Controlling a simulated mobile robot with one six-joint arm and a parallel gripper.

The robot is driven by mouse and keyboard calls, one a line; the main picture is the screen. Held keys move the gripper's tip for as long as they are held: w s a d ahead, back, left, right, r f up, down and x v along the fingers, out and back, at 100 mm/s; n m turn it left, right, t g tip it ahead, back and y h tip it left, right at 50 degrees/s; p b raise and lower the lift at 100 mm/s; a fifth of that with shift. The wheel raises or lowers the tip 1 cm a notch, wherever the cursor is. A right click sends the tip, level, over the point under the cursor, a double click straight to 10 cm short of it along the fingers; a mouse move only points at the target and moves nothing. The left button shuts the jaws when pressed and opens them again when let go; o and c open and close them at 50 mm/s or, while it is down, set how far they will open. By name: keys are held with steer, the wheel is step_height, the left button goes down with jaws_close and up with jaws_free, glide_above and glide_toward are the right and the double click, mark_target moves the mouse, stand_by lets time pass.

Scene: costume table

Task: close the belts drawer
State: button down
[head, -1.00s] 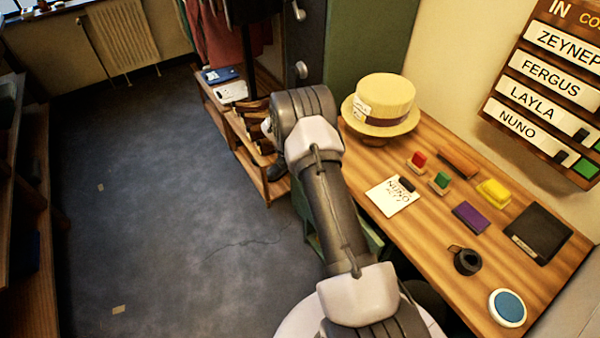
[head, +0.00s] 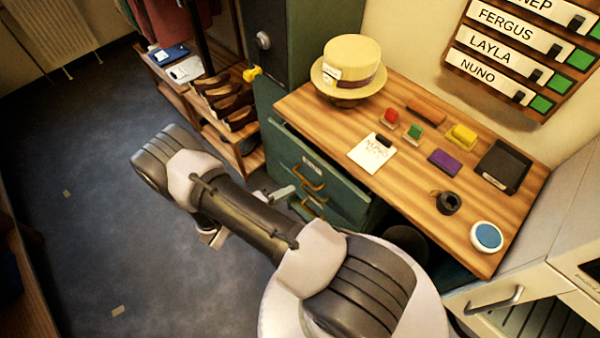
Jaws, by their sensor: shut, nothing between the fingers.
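A green drawer cabinet (head: 345,195) stands under the left end of the wooden table. Its upper drawer front shows a small pale label (head: 312,164), too small to read, and a brass handle (head: 312,184). A second brass handle shows lower down, partly behind my arm. I cannot tell which drawer is the belts drawer, or how far any drawer stands out. My gripper (head: 283,193) shows only in part past my arm, just left of the lower handle. It looks shut and empty; I cannot tell whether it touches the cabinet.
The wooden table (head: 410,205) carries a straw hat (head: 350,65), a note (head: 372,153), coloured blocks, a dark cup (head: 448,202) and a round blue-topped item (head: 487,236). A shoe rack (head: 222,105) stands beyond the cabinet.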

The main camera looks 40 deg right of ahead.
mark_target(316, 174)
steer(key=shift+n, duration=0.3)
steer(key=b+x, duration=0.2)
steer(key=x, duration=0.8)
steer(key=shift+w, duration=0.15)
steer(key=shift+t, duration=0.3)
steer(key=shift+d+r, duration=0.1)
